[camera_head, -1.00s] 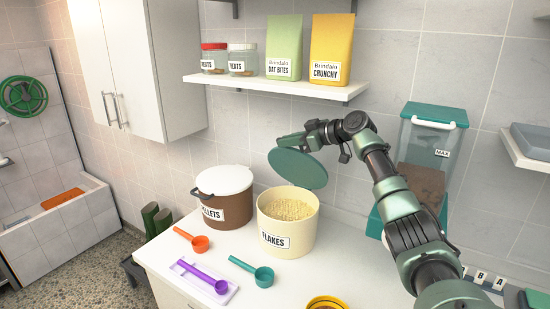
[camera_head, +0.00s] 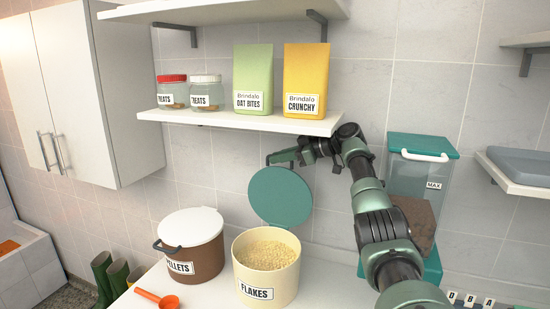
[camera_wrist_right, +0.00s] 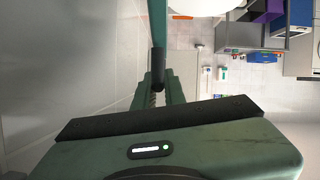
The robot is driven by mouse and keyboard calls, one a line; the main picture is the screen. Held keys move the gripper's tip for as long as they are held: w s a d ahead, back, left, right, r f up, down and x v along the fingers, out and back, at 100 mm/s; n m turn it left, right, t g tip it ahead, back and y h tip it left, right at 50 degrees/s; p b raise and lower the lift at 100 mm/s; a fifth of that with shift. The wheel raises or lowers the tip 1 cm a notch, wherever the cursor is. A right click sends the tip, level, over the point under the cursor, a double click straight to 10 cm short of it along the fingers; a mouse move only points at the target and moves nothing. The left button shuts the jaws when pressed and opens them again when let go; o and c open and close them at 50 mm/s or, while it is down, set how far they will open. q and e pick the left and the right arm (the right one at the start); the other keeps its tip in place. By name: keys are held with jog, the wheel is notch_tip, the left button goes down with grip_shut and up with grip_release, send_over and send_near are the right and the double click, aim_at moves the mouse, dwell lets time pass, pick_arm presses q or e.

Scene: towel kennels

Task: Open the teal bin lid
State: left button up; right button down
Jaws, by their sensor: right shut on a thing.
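The teal lid (camera_head: 279,197) stands raised, nearly upright, behind the cream bin (camera_head: 266,283) labelled FLAKES, in the head view. The bin's mouth is open and shows pale flakes (camera_head: 266,252). My right gripper (camera_head: 283,157) is at the lid's top edge, shut on it. My left gripper is not in view.
A brown bin (camera_head: 200,252) with a white lid, labelled PELLETS, stands left of the cream bin. A shelf (camera_head: 240,121) with bags and jars hangs close above my gripper. A clear teal-lidded dispenser (camera_head: 420,178) stands right of my arm. An orange scoop (camera_head: 160,298) lies at front left.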

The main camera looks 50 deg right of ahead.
jog(key=shift+a+f, duration=0.1)
jog(key=shift+f, duration=0.05)
jog(key=c, duration=1.7)
grip_release()
jog(key=shift+o, duration=1)
jog(key=shift+w, duration=0.15)
